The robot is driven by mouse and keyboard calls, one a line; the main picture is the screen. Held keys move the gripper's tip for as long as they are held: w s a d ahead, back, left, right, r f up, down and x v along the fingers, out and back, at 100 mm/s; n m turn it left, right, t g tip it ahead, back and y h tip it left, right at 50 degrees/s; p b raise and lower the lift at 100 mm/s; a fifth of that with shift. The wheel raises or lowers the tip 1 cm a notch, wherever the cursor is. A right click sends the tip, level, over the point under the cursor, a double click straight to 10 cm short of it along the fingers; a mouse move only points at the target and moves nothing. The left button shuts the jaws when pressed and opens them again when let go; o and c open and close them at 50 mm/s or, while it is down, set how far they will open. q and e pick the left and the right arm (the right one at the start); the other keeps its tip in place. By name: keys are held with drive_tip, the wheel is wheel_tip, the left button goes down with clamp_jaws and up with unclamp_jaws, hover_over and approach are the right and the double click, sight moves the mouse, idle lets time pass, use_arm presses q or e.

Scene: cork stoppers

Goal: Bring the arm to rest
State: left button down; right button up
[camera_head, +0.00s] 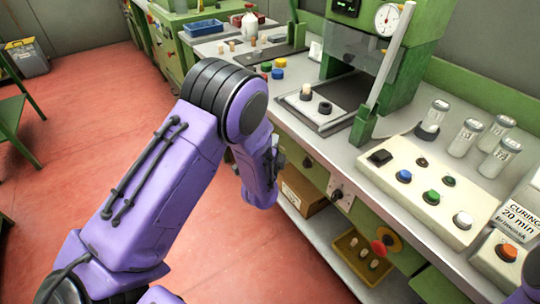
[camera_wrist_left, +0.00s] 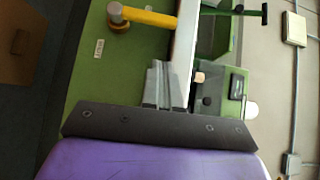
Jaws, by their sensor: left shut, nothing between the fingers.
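My left arm, purple with black joint bands, bends across the middle of the head view. My left gripper shows in the left wrist view (camera_wrist_left: 168,85) as two grey fingers pressed together, with nothing between them. In the head view its fingertips are mostly hidden behind the forearm, in front of the bench edge. A small cork stopper (camera_head: 306,90) stands on the metal plate of the green press, beside a dark round piece (camera_head: 325,108). My right gripper is out of view.
The green press (camera_head: 385,50) stands on the bench. A control panel (camera_head: 430,190) with coloured buttons and several glass jars (camera_head: 465,138) stand to its right. The red floor at left is open.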

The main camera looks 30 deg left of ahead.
use_arm(q)
drive_tip(key=v, duration=0.8)
drive_tip(key=s+a+f+n+g+h, duration=0.2)
drive_tip(key=s+f+n+g, duration=0.6)
drive_tip(key=s+f+n, duration=0.6)
drive_tip(key=s+f+n+g, duration=0.3)
drive_tip(key=s+f, duration=0.2)
drive_tip(key=s, duration=0.3)
drive_tip(key=s+a+f+n+g, duration=0.1)
drive_tip(key=s+f+n+g, duration=0.1)
drive_tip(key=s+f, duration=0.3)
drive_tip(key=s+n, duration=0.1)
drive_tip(key=s, duration=0.3)
drive_tip(key=shift+f+n+g, duration=0.25)
drive_tip(key=shift+n+g, duration=0.15)
drive_tip(key=shift+w, duration=0.1)
